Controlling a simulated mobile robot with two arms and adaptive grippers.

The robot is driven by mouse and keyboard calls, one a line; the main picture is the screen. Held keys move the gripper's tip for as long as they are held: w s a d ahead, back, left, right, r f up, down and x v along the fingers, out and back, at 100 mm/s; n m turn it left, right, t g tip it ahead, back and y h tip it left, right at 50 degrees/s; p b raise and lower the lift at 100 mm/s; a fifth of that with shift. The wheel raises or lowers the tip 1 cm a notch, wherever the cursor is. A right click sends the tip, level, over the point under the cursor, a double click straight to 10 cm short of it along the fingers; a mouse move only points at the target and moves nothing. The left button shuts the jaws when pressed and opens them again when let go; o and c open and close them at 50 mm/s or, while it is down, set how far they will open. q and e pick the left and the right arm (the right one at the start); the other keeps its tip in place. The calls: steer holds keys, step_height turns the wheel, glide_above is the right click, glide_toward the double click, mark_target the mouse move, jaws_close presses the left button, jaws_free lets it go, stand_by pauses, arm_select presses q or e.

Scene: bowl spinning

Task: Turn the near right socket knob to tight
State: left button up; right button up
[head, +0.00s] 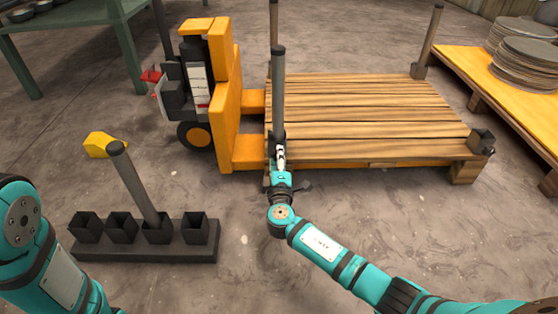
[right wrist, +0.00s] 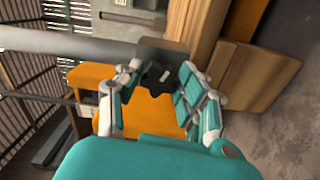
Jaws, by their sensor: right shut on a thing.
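The wooden pallet (head: 365,115) has dark corner sockets. The near right socket (head: 482,141), as pictured, holds no post and no gripper is at it. My right gripper (head: 280,155) is at the near left corner, in front of an upright grey post (head: 278,90). In the right wrist view my right gripper (right wrist: 160,82) is shut on a dark lobed knob (right wrist: 156,78) on the socket (right wrist: 162,50) there. The grey post (right wrist: 60,43) lies across that view. The knob's tightness cannot be told. My left arm shows at the left edge; its gripper is out of view.
A yellow-orange pallet truck (head: 225,100) stands left of the pallet. A dark rack (head: 150,250) with several square holders and one leaning post (head: 135,185) lies on the floor. An orange table (head: 500,85) with stacked discs (head: 525,60) is at right. Floor before the pallet is clear.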

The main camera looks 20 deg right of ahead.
steer(key=shift+f+m, duration=0.1)
steer(key=shift+m, duration=0.5)
steer(key=o, duration=1.2)
steer(key=shift+c, duration=0.2)
